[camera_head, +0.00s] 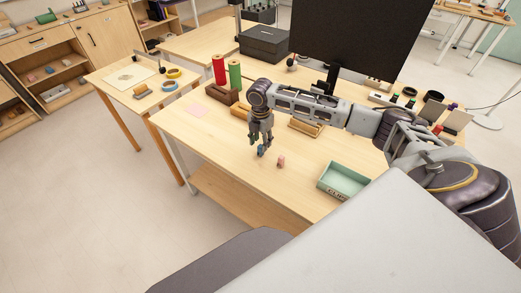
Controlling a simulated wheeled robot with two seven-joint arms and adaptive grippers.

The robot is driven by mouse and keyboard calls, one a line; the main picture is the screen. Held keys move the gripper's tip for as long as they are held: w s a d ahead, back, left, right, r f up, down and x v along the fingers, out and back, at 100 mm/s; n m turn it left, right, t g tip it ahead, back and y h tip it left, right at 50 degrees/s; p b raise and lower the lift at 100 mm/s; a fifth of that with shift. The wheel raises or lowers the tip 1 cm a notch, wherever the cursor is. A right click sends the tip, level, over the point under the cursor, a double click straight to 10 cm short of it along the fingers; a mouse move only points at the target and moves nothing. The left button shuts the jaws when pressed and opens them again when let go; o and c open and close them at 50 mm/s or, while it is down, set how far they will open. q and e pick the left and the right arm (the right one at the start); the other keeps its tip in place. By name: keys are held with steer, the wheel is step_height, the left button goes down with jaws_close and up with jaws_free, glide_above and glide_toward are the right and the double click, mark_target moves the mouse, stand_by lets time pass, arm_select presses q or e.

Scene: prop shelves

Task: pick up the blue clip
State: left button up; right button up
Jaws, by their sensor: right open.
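The small blue clip (261,151) is on the wooden table, just below the fingertips of my right gripper. My right gripper (260,141) points down over it with its fingers open. Whether the fingers touch the clip or reach around it cannot be told at this size. My left gripper is not in the picture.
A small pink object (281,162) lies just right of the clip. A green tray (344,181) is near the table's front edge. A brown holder (222,93) with red and green rolls, a wooden tray (306,126) and a monitor (360,37) stand behind.

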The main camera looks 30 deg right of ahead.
mark_target(260, 150)
steer(key=shift+w+d+f, duration=0.1)
steer(key=shift+w+f, duration=0.05)
steer(key=shift+f, duration=1.8)
steer(key=shift+c, duration=0.4)
steer(key=c, duration=0.9)
